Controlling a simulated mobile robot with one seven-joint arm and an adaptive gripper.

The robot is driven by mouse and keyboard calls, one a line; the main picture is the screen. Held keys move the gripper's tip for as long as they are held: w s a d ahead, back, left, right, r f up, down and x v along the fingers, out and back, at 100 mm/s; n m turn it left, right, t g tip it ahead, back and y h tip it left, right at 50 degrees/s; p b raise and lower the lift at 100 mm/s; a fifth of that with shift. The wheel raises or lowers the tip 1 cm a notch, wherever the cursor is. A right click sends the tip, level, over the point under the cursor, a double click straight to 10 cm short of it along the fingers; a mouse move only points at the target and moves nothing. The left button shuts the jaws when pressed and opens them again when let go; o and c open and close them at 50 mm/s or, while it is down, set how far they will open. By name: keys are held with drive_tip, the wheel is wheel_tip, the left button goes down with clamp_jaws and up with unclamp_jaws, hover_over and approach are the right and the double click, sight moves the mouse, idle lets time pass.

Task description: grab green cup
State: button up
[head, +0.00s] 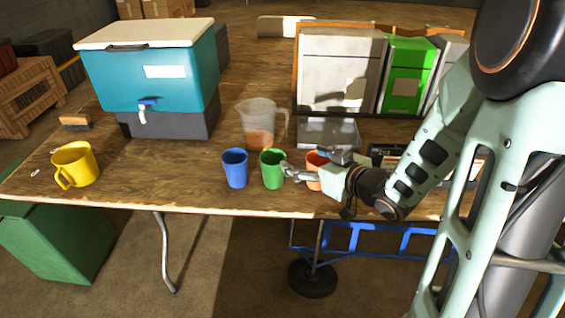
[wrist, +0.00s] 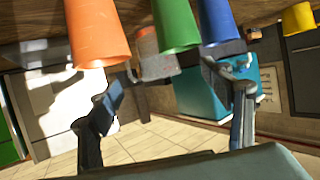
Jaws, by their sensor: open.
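The green cup (head: 272,169) stands upright near the front edge of the wooden table, between the blue cup (head: 235,168) and the orange cup (head: 315,170). My gripper (head: 303,164) is open at the right of the green cup, with one finger close to its right side. The orange cup is partly hidden behind my gripper. In the wrist view the scene is upside down. There the green cup (wrist: 175,25) lines up with the gap between my open fingers (wrist: 168,68), with its rim just past the tips. I cannot tell whether a finger touches it.
A clear pitcher (head: 259,120) stands behind the cups. A teal cooler (head: 150,85) is at the back left, and a yellow mug (head: 75,165) at the left. A rack with binders (head: 340,70) stands at the back right. The table between mug and blue cup is free.

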drive_tip(key=s+a+f+n+y, duration=0.1)
drive_tip(key=s+a+f, duration=0.1)
drive_tip(key=a, duration=0.1)
drive_tip(key=g+b, duration=0.1)
drive_tip(key=b, duration=0.2)
approach(267, 156)
drive_tip(key=x, duration=0.6)
drive_tip(key=shift+w+a+f, duration=0.15)
drive_tip(key=shift+a+f, duration=0.1)
drive_tip(key=shift+f, duration=0.2)
drive_tip(key=c, duration=1.4)
drive_tip(key=shift+o, duration=0.2)
drive_tip(key=shift+r+p, duration=0.35)
drive_tip(key=shift+p, duration=0.1)
